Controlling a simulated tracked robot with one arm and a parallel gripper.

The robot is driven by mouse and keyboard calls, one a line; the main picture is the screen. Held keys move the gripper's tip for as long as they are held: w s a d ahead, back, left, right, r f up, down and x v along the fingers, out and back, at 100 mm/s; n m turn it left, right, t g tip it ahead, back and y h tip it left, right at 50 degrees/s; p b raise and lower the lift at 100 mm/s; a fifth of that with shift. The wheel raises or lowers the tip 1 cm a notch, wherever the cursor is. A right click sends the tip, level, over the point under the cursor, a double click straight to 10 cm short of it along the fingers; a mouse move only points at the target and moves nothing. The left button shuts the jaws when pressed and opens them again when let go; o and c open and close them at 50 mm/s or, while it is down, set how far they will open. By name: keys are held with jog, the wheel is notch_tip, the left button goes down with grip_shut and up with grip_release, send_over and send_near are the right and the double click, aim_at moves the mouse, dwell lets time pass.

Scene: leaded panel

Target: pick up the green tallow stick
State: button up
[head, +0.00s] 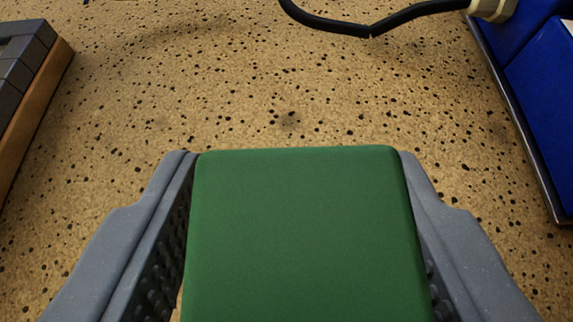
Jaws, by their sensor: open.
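The green tallow stick (300,230) is a smooth green block with rounded corners, in the lower middle of the head view. It lies between the two grey fingers of my gripper (297,165). The left finger is very close to its left side, with a thin gap lower down. The right finger is close along its right side. My gripper is open around the stick. The near end of the stick is cut off by the bottom edge, and what it rests on is hidden beneath it.
A speckled tan surface (250,80) is clear ahead of the stick. A grey tiled object with a wooden side (35,105) stands at the left edge. A blue object with a metal edge (540,90) stands at the right. A black cable (345,24) runs across the top right.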

jog(key=shift+w+f, duration=0.2)
jog(key=shift+w, duration=0.25)
jog(key=shift+d, duration=0.1)
jog(key=shift+c, duration=0.3)
grip_shut()
